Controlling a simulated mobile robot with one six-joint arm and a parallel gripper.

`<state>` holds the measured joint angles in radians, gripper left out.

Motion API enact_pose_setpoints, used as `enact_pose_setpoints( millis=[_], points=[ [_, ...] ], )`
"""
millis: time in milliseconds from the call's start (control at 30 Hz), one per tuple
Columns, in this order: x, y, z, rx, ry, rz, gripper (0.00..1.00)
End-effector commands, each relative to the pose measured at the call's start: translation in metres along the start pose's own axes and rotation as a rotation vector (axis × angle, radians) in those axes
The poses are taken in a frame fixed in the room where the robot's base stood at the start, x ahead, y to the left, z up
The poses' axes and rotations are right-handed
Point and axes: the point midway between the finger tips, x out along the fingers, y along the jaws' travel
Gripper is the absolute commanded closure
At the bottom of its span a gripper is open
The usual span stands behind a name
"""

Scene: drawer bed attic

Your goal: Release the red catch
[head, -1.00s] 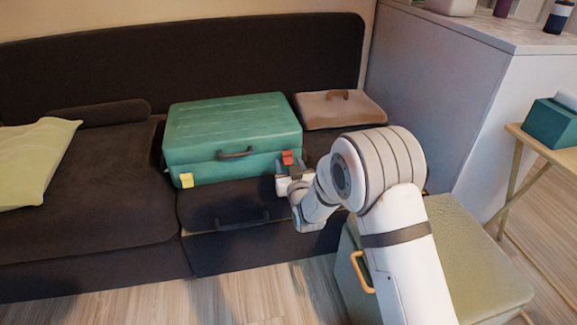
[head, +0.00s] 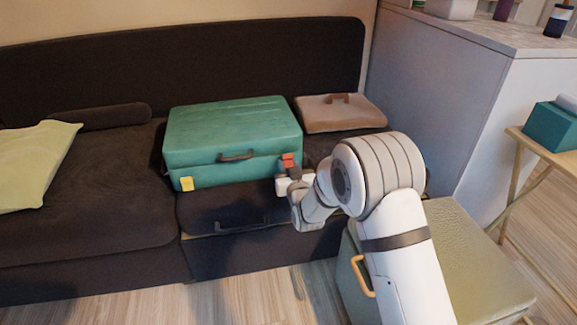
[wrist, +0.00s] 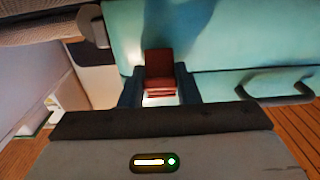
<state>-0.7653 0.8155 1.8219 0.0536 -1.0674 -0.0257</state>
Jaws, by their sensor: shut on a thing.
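The red catch (head: 287,160) is on the front of the teal suitcase (head: 230,130), near its right end. It also shows in the wrist view (wrist: 159,66), between the two dark fingers. My gripper (head: 285,176) is at the suitcase's front right and is shut on the red catch; its fingers (wrist: 159,88) flank the catch's sides. In these frames I cannot tell whether the catch is fastened or loose. The suitcase lid looks closed. A yellow catch (head: 186,184) is at the front left, and a dark handle (head: 236,156) sits between the two.
The suitcase lies on a dark sofa (head: 90,200) with a handled drawer front below. A brown case (head: 340,115) lies to its right. A green box with a yellow handle (head: 455,250) stands by my arm. A pale cushion (head: 35,165) is far left.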

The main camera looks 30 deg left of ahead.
Motion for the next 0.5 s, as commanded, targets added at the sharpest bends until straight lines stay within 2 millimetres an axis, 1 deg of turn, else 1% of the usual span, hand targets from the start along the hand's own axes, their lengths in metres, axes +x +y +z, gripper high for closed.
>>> enact_pose_setpoints(
  millis=[167,500],
  points=[
    [0.000,-0.001,0.003,0.000,0.038,-0.001,0.94],
    [-0.003,-0.001,0.013,-0.001,0.286,-0.002,0.94]
  ],
)
